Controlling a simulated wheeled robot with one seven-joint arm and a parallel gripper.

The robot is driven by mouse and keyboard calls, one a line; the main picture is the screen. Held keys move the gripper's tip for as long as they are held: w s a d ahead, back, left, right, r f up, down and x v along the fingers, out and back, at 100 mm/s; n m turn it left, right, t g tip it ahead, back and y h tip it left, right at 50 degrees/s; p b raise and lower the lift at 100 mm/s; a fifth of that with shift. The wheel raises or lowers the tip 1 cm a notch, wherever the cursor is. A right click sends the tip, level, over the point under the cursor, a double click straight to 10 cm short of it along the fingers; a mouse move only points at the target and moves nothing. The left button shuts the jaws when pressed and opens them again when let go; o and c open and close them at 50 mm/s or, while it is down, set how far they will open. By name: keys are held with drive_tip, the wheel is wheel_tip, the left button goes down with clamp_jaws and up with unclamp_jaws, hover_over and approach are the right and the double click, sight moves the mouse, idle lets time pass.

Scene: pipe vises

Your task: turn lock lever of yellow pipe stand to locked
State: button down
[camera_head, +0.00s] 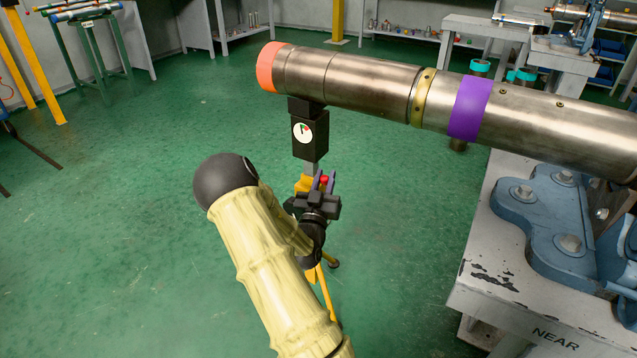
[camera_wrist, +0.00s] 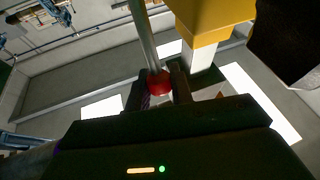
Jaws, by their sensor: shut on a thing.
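The yellow pipe stand (camera_head: 305,184) stands at mid-picture on thin yellow legs, partly hidden by my arm. Its black head (camera_head: 309,145) carries a round white dial with a small dark and coloured mark, too small to read. The lock lever ends in a red ball knob (camera_head: 324,180). In the wrist view the knob (camera_wrist: 158,83) sits between my two fingers, with the metal lever rod (camera_wrist: 144,42) rising from it beside the yellow post (camera_wrist: 207,22). My gripper (camera_head: 323,181) is shut on the red knob.
A long metal pipe (camera_head: 360,80), with orange, yellow and purple bands, lies across the stand's head just above my gripper. At right, a blue vise (camera_head: 550,215) sits on a grey bench (camera_head: 500,280) marked NEAR. Green floor at left is mostly open.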

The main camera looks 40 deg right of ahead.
drive_tip(key=c, duration=1.3)
unclamp_jaws()
drive_tip(key=shift+o, duration=0.2)
drive_tip(key=shift+s+a, duration=0.1)
drive_tip(key=p+v, duration=0.2)
drive_tip(key=v, duration=1.5)
drive_tip(key=shift+p, duration=0.4)
drive_tip(key=shift+a+f, duration=0.1)
